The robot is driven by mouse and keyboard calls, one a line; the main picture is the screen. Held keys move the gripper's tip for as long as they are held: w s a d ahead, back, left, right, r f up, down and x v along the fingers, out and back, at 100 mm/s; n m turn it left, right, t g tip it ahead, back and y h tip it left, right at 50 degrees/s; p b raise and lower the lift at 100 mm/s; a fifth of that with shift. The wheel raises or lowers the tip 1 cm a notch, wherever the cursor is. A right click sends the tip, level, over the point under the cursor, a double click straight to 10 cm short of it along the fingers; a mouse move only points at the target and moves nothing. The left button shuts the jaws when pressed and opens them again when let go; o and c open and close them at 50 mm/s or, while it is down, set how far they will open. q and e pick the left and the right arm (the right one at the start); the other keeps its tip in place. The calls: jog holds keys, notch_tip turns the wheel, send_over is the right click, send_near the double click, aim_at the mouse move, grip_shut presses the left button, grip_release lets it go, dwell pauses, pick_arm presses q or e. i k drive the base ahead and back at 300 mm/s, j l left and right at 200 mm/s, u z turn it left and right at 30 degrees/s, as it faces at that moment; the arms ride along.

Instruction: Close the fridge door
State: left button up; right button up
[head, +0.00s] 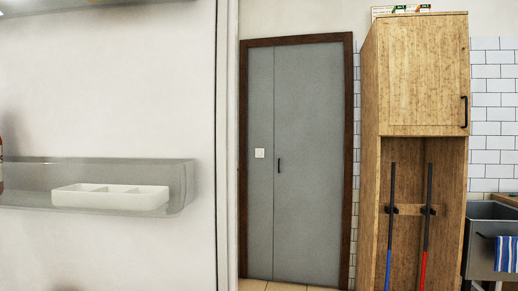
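The fridge door (120,110) fills the left side of the head view, close to me. Its white inner face is turned towards me, so it stands open. A clear door shelf (120,202) is fixed to it and holds a white tray with compartments (110,196). The door's vertical edge with a dark seal line (218,140) runs down just left of the middle. The fridge's body is not in view. Neither of my grippers is in view.
Behind the fridge door stands a grey door in a brown frame (310,150). A tall wooden cabinet (420,80) with blue and red poles stands on the right. A grey sink (488,240) with a striped blue cloth (506,254) is at the far right.

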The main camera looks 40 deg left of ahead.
aim_at(114, 92)
jog(key=i+l+u, duration=0.25)
jog(key=i+u, duration=0.15)
jog(key=i, duration=0.15)
jog(key=i+l+u, duration=0.75)
jog(key=i+l, duration=0.15)
jog(key=i+l+u, duration=0.1)
jog(key=u, duration=0.35)
jog(key=i+l+u, duration=0.15)
jog(key=u, duration=0.25)
jog(key=i+l+u, duration=0.1)
jog(key=u, duration=0.35)
jog(key=l+u, duration=0.3)
jog(key=u, duration=0.15)
jog(key=l+u, duration=0.2)
jog(key=u, duration=0.25)
jog(key=i+l+u, duration=0.25)
jog(key=u, duration=0.2)
jog(key=i+l+u, duration=0.15)
jog(key=l+u, duration=0.15)
jog(key=u, duration=0.2)
jog(key=i+l+u, duration=0.15)
jog(key=l+u, duration=0.3)
jog(key=k+l+u, duration=0.2)
